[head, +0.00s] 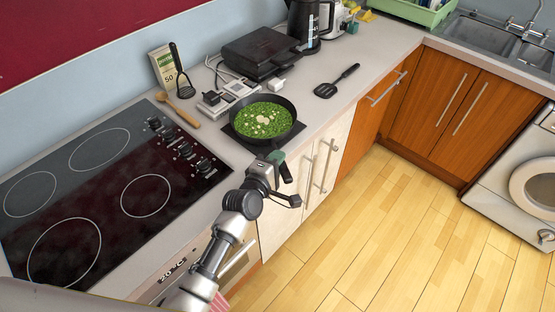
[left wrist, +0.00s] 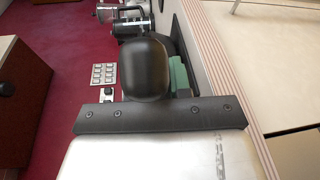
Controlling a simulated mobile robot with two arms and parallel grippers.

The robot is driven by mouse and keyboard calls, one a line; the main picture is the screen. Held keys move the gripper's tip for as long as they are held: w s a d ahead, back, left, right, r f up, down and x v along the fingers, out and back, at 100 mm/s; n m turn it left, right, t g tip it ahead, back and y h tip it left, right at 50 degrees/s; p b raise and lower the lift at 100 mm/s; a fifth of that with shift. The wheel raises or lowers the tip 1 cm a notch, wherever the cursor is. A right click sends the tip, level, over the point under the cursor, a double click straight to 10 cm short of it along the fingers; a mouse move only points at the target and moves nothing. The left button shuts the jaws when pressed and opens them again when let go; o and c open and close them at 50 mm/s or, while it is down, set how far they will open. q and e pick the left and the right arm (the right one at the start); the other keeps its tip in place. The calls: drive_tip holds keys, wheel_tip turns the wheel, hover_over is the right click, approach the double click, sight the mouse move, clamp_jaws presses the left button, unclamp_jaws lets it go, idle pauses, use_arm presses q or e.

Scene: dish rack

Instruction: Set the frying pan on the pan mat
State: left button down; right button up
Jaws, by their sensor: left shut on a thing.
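The black frying pan (head: 240,133), full of green food with pale pieces, is over the dark square pan mat (head: 297,131) on the counter, right of the hob. The mat's corners show around the pan; I cannot tell whether the pan touches it or is slightly above. My left gripper (head: 280,168) is at the pan's near side, at the counter's front edge, shut on the pan's handle. The handle's dark rounded end (left wrist: 145,68) fills the middle of the left wrist view. The fingertips are mostly hidden. My right gripper is not in view.
The black hob (head: 120,170) lies left, with a wooden spoon (head: 178,110) behind it. A white scale-like device (head: 228,95) and a black grill (head: 260,52) stand behind the pan. A black spatula (head: 337,82) lies right.

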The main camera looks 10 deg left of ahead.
use_arm(q)
drive_tip(key=shift+w+f, duration=0.1)
drive_tip(key=shift+f+b, duration=0.25)
drive_tip(key=shift+b, duration=0.05)
idle(0.5)
drive_tip(key=c, duration=1)
unclamp_jaws()
drive_tip(key=shift+o, duration=0.2)
drive_tip(key=shift+f, duration=0.3)
drive_tip(key=shift+r, duration=0.15)
drive_tip(key=c, duration=0.4)
drive_tip(key=shift+p+v, duration=2.8)
drive_tip(key=shift+v, duration=4.9)
